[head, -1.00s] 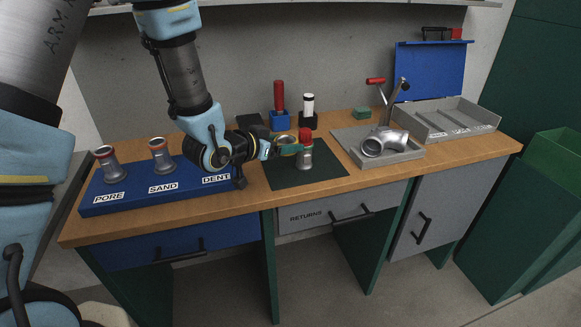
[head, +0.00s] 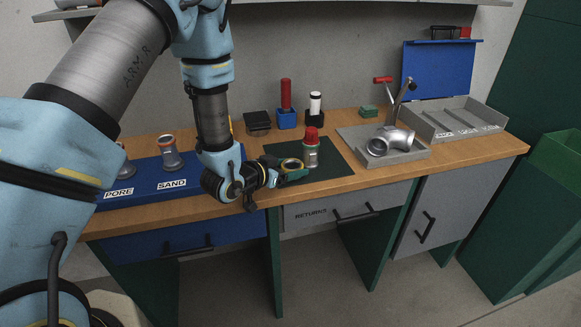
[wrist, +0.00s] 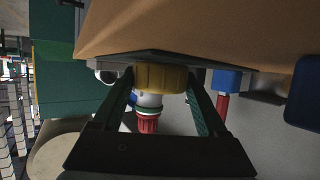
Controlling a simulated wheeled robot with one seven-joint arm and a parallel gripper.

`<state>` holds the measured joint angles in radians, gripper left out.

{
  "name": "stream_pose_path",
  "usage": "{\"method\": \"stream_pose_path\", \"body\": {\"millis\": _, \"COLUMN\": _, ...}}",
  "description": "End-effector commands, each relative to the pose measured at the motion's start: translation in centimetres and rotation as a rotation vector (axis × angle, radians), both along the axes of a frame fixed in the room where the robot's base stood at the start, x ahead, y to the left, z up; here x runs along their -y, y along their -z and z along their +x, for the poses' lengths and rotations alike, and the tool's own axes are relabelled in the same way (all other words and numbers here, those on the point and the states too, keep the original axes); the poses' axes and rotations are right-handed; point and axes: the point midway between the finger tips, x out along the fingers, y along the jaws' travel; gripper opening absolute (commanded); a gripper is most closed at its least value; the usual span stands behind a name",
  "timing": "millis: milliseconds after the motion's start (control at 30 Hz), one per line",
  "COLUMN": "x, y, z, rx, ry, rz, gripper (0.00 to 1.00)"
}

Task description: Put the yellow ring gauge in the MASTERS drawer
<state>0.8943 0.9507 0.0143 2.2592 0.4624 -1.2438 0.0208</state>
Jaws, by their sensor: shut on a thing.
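The yellow ring gauge (head: 291,164) is between the fingers of my gripper (head: 288,174), which is shut on it, at the left part of the dark mat. In the wrist view the ring gauge (wrist: 160,77) shows as a yellow band between the two fingertips (wrist: 160,84). I cannot tell whether it touches the mat. A blue drawer (head: 135,246) with a dark handle is shut under the bench's left side. I can read no MASTERS label. The grey drawer (head: 295,222) beside it is marked RETURNS and is shut.
A red-capped bottle (head: 311,157) stands on the mat (head: 335,171) just right of the ring. A blue rack (head: 150,192) marked PORE and SAND holds castings at left. A grey tray (head: 412,153) with a pipe elbow (head: 391,141) is at right. A green bin (head: 555,190) stands far right.

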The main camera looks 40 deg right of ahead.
Motion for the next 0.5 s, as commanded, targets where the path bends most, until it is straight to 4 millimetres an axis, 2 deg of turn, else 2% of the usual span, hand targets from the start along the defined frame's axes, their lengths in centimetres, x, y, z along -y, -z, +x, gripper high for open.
{"method": "stream_pose_path", "body": {"millis": 133, "x": 0.02, "y": 0.41, "z": 0.0, "rx": 0.0, "ry": 0.0, "rz": -0.001, "gripper": 0.05}}
{"method": "stream_pose_path", "body": {"millis": 167, "x": 0.0, "y": 0.35, "z": -0.01, "rx": 0.0, "ry": 0.0, "rz": 0.0, "gripper": 0.78}}
{"method": "stream_pose_path", "body": {"millis": 367, "x": 0.0, "y": 0.27, "z": -0.01, "rx": 0.0, "ry": 0.0, "rz": 0.0, "gripper": 1.0}}
{"method": "stream_pose_path", "body": {"millis": 500, "x": 0.0, "y": 0.26, "z": -0.01, "rx": 0.0, "ry": 0.0, "rz": 0.0, "gripper": 1.0}}
